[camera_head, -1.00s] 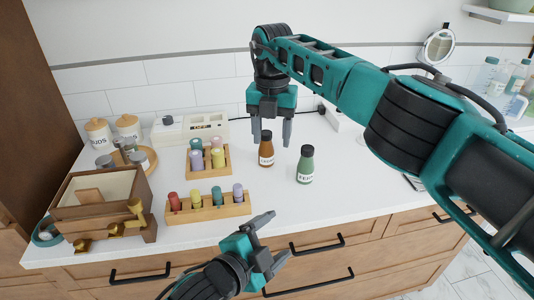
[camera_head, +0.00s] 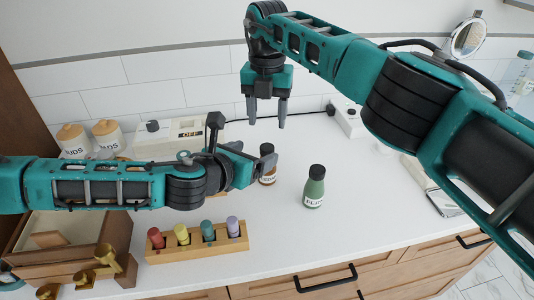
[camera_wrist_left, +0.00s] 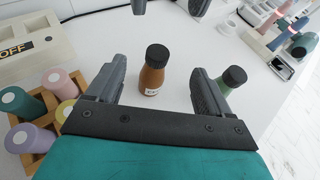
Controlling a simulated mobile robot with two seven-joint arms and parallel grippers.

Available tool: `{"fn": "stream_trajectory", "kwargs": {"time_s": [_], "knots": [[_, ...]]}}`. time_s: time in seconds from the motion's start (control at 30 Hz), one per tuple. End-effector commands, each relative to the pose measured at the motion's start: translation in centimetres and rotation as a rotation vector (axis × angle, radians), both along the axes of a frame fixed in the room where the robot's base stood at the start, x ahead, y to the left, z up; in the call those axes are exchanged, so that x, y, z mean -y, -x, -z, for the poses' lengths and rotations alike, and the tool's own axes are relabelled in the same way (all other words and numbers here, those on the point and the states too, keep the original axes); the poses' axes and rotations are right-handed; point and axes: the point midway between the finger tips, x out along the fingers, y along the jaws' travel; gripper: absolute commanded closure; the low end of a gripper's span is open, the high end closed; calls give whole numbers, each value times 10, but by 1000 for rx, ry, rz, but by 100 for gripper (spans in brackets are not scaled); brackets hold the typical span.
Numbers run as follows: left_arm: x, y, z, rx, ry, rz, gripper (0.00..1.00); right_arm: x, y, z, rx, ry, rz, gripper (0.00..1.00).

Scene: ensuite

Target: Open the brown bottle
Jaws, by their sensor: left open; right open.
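The brown bottle (camera_head: 268,172) stands upright on the white counter with its black cap on. In the head view my left gripper partly covers it. In the left wrist view the brown bottle (camera_wrist_left: 154,72) stands ahead, between the two spread fingers and apart from them. My left gripper (camera_head: 256,160) is open and empty, close to the bottle on its left side. My right gripper (camera_head: 267,118) is open and empty, hanging fingers down above and behind the bottle.
A green bottle (camera_head: 314,187) with a black cap stands right of the brown one. A wooden rack (camera_head: 198,243) with coloured pegs lies in front. A wooden box (camera_head: 75,240) and lidded jars (camera_head: 107,135) are at left.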

Motion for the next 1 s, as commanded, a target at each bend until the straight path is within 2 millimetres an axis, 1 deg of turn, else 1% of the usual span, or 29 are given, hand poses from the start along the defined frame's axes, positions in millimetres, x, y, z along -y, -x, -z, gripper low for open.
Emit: {"fn": "stream_trajectory", "kwargs": {"time_s": [0.13,0.27,0.37,0.6,0.67,1.0], "knots": [[-3,-2,3,13,-22,1,19,-1,0,-1,0,0,-1,44],[-3,-2,17,10,-22,0,19,-1,0,0,0,0,-1,44],[-3,-1,35,8,-22,0,19,0,0,-1,0,0,-1,44],[-3,0,84,8,-21,2,19,0,0,-1,0,0,-1,44],[3,-10,83,14,-18,2,19,0,0,-1,0,0,-1,44],[24,-46,101,12,-18,0,19,0,0,-1,0,0,-1,44]]}}
